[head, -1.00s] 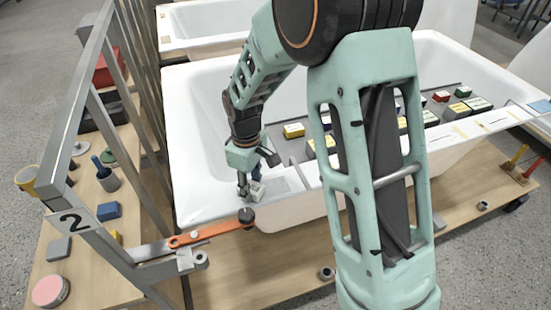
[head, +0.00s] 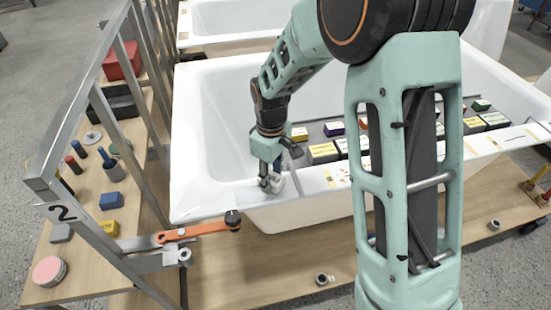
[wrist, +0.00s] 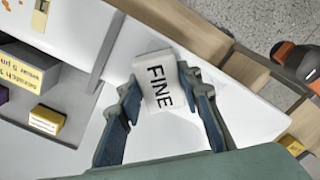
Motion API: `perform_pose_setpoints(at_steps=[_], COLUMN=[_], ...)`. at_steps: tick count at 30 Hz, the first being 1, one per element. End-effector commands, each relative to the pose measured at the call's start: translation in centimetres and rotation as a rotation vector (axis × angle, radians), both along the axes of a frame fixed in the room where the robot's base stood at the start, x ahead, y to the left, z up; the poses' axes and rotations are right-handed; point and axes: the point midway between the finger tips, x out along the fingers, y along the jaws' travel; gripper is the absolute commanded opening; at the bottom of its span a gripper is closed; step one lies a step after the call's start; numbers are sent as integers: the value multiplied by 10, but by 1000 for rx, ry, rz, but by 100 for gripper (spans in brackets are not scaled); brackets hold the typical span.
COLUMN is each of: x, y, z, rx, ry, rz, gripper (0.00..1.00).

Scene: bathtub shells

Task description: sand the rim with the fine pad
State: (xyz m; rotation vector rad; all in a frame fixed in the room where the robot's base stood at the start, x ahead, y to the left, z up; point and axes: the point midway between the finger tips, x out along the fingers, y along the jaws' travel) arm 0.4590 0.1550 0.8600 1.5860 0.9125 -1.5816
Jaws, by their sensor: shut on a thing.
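The fine pad (wrist: 158,85) is a pale block with "FINE" printed on its upper face. My gripper (head: 269,184) is shut on it, with one finger at each side of the pad in the wrist view. The pad also shows small and partly covered at the fingertips in the head view (head: 278,182). My gripper is over the near rim (head: 215,203) of the white bathtub shell, right of its near left corner. The pad's underside is hidden, so I cannot tell whether it touches the rim.
An orange clamp arm (head: 200,231) with a dark knob reaches the near rim left of my gripper. A grey tray (head: 303,163) with several labelled blocks lies to the right. A metal rail frame (head: 95,92) stands left, beside a wooden shelf (head: 85,255) holding tools and blocks.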

Motion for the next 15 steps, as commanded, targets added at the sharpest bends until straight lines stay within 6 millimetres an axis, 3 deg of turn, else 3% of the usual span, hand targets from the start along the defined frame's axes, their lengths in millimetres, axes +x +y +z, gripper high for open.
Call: perform_pose_setpoints(at_steps=[15], x=[1], y=[6], z=[50], rx=[-1], ry=[1], rz=[-4], gripper=[13])
